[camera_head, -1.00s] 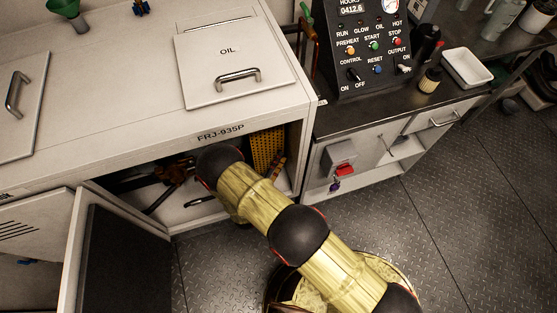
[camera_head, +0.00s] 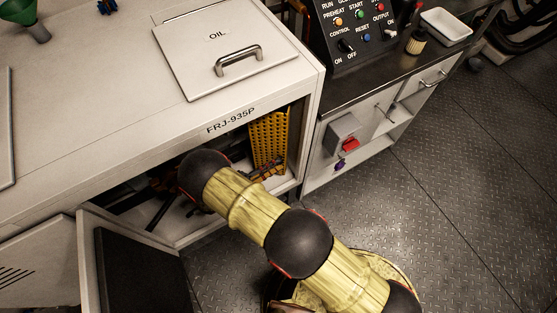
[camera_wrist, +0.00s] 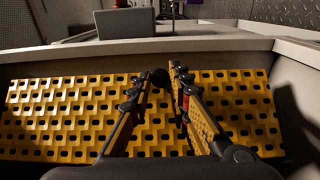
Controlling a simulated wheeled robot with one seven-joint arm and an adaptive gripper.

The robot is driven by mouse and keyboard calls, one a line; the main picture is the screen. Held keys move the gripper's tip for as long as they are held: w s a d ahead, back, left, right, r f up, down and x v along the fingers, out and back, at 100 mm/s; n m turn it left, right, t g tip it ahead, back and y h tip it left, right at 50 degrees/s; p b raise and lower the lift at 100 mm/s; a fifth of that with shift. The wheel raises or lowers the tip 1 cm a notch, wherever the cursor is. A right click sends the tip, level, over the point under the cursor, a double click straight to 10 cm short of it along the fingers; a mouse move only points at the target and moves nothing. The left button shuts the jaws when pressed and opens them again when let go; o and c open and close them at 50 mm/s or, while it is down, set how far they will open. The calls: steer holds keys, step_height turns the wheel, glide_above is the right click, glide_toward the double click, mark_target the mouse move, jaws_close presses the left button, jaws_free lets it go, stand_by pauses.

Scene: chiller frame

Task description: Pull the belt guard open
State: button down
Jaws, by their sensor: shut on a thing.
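The belt guard (camera_head: 270,138) is a yellow perforated panel inside the open front bay of the cabinet marked FRJ-935P, at the bay's right end. In the wrist view the guard (camera_wrist: 60,115) spans most of the picture, behind and on both sides of the fingers. My gripper (camera_wrist: 158,76) is shut on a dark round knob (camera_wrist: 161,77) in front of the guard; the fingers hide part of it and how it joins the panel. In the head view my arm reaches into the bay and partly hides the gripper.
The open cabinet door (camera_head: 135,262) stands at the lower left, close to my arm. The bay's right side post (camera_head: 308,135) is just right of the guard. A side bench with a grey box and red switch (camera_head: 348,146) stands further right. The plate floor (camera_head: 440,220) is clear.

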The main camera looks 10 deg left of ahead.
steer(key=shift+s+a+f+m+g+h+b, duration=0.1)
steer(key=shift+s+a+m+g+h+b, duration=0.2)
steer(key=shift+s+m+g+h+b, duration=0.35)
steer(key=shift+s+a+f+m+g+h+b, duration=0.1)
steer(key=shift+s+a+m+g+h+b, duration=0.2)
steer(key=shift+m+g+h, duration=0.4)
steer(key=shift+r+g, duration=0.1)
steer(key=shift+g, duration=0.15)
steer(key=c, duration=1.7)
jaws_free()
steer(key=shift+o, duration=0.2)
steer(key=shift+r, duration=0.1)
